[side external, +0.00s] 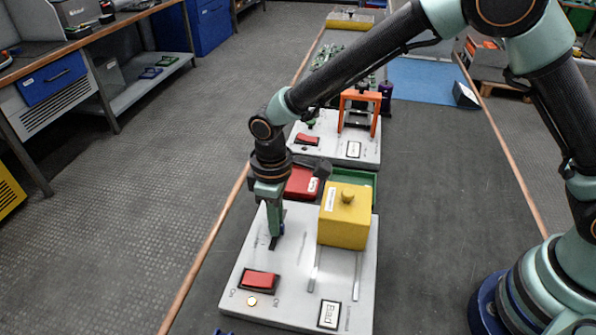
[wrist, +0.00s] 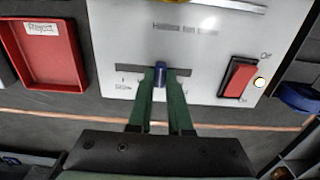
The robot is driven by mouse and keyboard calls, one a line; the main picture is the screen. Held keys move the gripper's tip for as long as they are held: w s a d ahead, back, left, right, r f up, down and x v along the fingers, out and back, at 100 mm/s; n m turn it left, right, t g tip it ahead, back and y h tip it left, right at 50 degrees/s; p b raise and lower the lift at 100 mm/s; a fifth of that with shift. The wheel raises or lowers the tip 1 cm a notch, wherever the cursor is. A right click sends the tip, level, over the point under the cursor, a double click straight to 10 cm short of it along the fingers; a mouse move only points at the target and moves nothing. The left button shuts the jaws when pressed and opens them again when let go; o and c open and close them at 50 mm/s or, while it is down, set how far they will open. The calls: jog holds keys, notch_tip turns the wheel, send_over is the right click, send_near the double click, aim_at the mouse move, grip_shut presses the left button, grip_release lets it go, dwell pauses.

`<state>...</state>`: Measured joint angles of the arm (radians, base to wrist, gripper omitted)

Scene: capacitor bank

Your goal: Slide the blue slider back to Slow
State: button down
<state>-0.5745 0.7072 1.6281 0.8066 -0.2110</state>
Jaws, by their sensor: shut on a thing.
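The blue slider (wrist: 159,72) stands in a dark slot (wrist: 181,72) on the pale panel (wrist: 215,45). It is near the middle of the slot, with some slot showing on both sides. My gripper (wrist: 160,78) has its two green fingers on either side of the slider and is shut on it. A small blurred label (wrist: 122,87), hard to read, lies by the slot's left end in the wrist view. In the side view my gripper (side external: 276,232) points down at the slot, and its fingers mostly hide the slider.
A red rocker switch (side external: 260,280) and a lit lamp (side external: 252,301) are on the same panel. A yellow block with a knob (side external: 344,222) stands on rails to the right. A red tray (wrist: 48,55) lies beside the panel. Another panel with an orange frame (side external: 359,108) is behind.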

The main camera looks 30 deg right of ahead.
jog(key=shift+w+d, duration=1.9)
jog(key=shift+w, duration=0.1)
jog(key=c, duration=1)
grip_release()
jog(key=shift+c, duration=0.2)
notch_tip(320, 180, up, 7)
jog(key=shift+s, duration=0.1)
